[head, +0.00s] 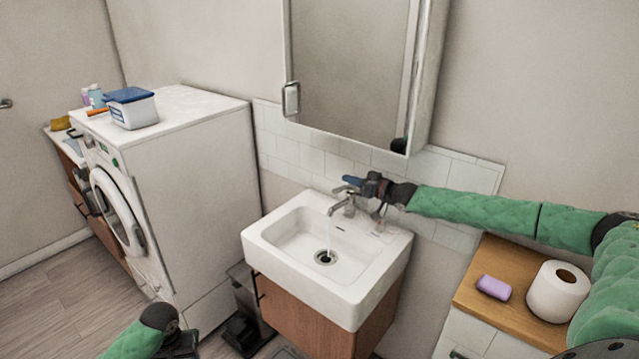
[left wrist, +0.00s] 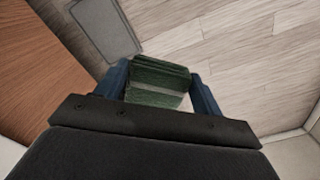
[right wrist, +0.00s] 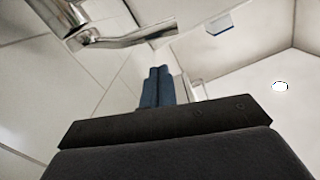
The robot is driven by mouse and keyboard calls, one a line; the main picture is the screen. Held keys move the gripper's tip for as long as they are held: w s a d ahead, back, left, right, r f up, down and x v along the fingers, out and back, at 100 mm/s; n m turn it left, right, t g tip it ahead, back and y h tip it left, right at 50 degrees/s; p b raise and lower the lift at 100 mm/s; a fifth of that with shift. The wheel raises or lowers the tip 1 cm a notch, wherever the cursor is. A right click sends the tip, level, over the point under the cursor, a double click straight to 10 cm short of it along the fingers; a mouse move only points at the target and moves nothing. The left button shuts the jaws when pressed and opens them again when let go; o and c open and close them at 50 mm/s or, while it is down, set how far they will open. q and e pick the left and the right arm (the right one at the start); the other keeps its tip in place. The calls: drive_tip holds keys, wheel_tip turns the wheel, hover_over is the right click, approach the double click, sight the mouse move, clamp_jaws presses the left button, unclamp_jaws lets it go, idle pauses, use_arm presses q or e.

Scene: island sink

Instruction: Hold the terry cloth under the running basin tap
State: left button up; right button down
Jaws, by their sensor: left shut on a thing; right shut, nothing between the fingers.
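The terry cloth (left wrist: 158,72), dark green and folded, is held between the blue fingers of my left gripper (left wrist: 160,88), above the floor. In the head view only my left forearm and dark wrist show at the bottom left; the cloth is out of that picture. The chrome basin tap (head: 343,208) stands at the back of the white basin (head: 262,240). A thin stream of water (head: 329,236) falls from its spout towards the drain. My right gripper (head: 350,181) is shut and empty beside the top of the tap. The tap also shows in the right wrist view (right wrist: 130,40).
A washing machine (head: 190,190) with a blue-lidded tub (head: 133,113) stands left of the basin. A mirror cabinet (head: 350,60) hangs above. A wooden counter (head: 483,268) at right holds purple soap (head: 494,287) and a toilet roll (head: 556,297). A dark bin (head: 243,325) stands between washer and basin cabinet.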

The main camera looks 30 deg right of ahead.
sight(342, 189)
use_arm(q)
drive_tip(key=shift+r+p, duration=0.4)
drive_tip(key=shift+r, duration=0.2)
use_arm(e)
drive_tip(key=shift+w+a+f, duration=0.1)
drive_tip(key=shift+a+f, duration=0.1)
drive_tip(key=shift+f, duration=0.4)
drive_tip(key=shift+a+f, duration=0.2)
drive_tip(key=shift+f, duration=0.4)
